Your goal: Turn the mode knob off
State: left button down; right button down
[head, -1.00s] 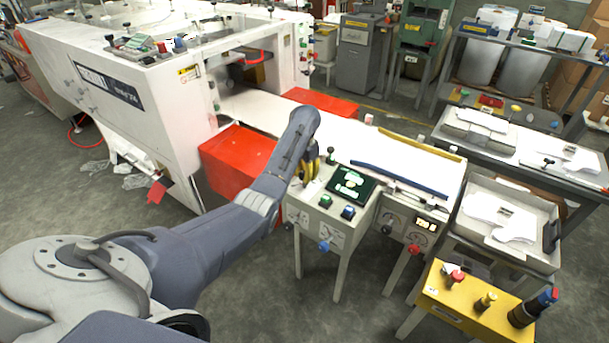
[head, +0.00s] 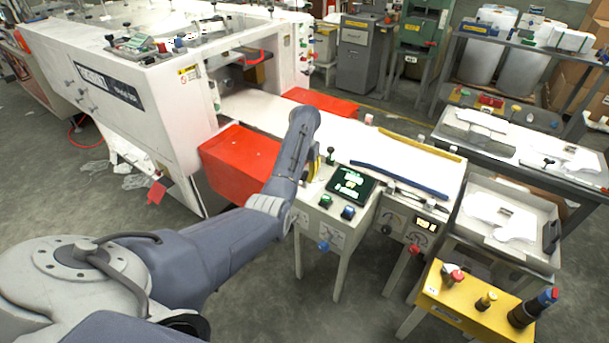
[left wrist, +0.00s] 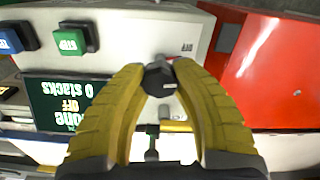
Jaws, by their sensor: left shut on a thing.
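The mode knob (left wrist: 160,80) is a small black knob on top of the pale control box (head: 312,196). In the left wrist view my left gripper (left wrist: 158,72) has its two yellow fingers closed around the knob, one on each side. An "OFF" label (left wrist: 187,47) shows upside down on the panel beyond it. In the head view my own arm hides the knob and most of the gripper. My right gripper is in neither view.
A green button (left wrist: 75,40) and a blue button (left wrist: 15,38) stand on the same box. A red cover (head: 240,160) lies to its left in the head view. A yellow box (head: 462,308) is at front right.

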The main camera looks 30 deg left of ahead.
aim_at(305, 173)
pick_arm(q)
jog(key=shift+w, duration=0.1)
jog(key=c, duration=0.9)
grip_release()
jog(key=shift+r, duration=0.1)
notch_tip(305, 173, up, 12)
